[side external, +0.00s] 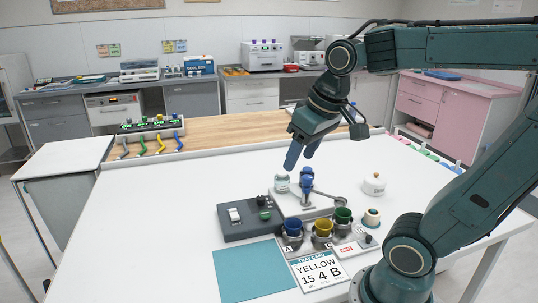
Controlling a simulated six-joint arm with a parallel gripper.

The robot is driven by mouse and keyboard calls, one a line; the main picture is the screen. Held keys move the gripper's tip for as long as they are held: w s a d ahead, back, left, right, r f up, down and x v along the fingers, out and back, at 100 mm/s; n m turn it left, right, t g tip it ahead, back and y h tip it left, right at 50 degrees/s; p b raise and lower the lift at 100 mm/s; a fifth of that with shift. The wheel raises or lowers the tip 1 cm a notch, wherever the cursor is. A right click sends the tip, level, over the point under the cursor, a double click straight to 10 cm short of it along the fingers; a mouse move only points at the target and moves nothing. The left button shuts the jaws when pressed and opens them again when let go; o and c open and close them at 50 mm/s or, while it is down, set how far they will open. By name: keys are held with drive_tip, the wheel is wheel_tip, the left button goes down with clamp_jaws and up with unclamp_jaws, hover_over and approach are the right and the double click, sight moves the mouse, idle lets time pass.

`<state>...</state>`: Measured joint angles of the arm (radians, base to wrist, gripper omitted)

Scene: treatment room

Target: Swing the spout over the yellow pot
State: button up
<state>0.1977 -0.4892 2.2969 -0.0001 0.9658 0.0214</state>
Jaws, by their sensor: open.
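The yellow pot (322,228) stands in a grey holder, between a blue pot (292,228) on the left and a green pot (343,215) on the right. The spout (326,195) is a thin metal arm reaching right from a post with a blue top (307,180). Its rounded end is at or just above the green pot, not over the yellow one. My gripper (302,157) is open and empty, with blue fingers pointing down. It appears above the blue top of the post; the exact gap is hard to tell.
A dark grey control box (250,217) is left of the post. A card reading YELLOW 15.4 B (318,270) and a teal mat (254,271) lie in front. A glass jar (281,184) stands close to the post; a white lidded pot (374,184) is at right. The left tabletop is clear.

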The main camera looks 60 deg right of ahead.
drive_tip(key=w+d+m+g, duration=0.2)
drive_tip(key=w+d+m, duration=0.3)
drive_tip(key=d, duration=0.7)
drive_tip(key=m+g, duration=0.2)
hover_over(307, 176)
wheel_tip(307, 176, down, 6)
drive_tip(key=shift+s+y, duration=0.1)
drive_tip(key=shift+y, duration=0.3)
drive_tip(key=shift+a+f, duration=0.1)
drive_tip(key=shift+f, duration=0.05)
wheel_tip(307, 176, down, 14)
drive_tip(key=shift+r, duration=0.25)
clamp_jaws()
